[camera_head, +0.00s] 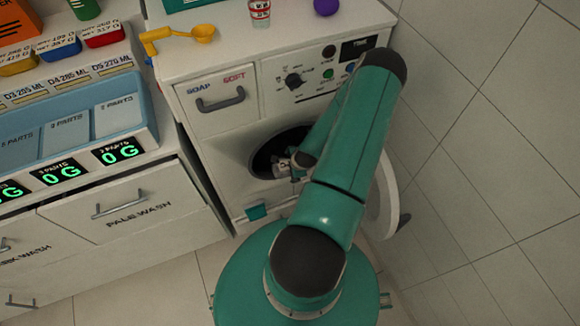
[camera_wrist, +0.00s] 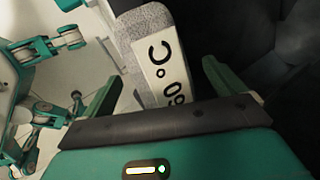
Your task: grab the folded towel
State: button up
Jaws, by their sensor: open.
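In the wrist view, a grey folded towel (camera_wrist: 132,48) with a white label (camera_wrist: 165,78) reading "60 °C" lies between the two fingers of my gripper (camera_wrist: 164,72). The fingers are open, one on each side of the towel. I cannot tell whether they touch it. In the head view, my gripper is at the round opening (camera_head: 262,160) of the white washing machine (camera_head: 225,130), mostly hidden by my arm.
The washer door (camera_head: 383,205) hangs open on the right, beside the tiled wall (camera_head: 480,150). Dark drum space (camera_wrist: 285,110) shows right of the towel. A yellow scoop (camera_head: 190,34), a cup (camera_head: 260,12) and a purple ball (camera_head: 326,6) sit on the washer. A cabinet (camera_head: 130,205) stands left.

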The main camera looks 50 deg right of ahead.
jog(key=shift+w+f, duration=0.1)
jog(key=shift+f, duration=0.2)
jog(key=c, duration=1.1)
jog(key=shift+d+r, duration=0.1)
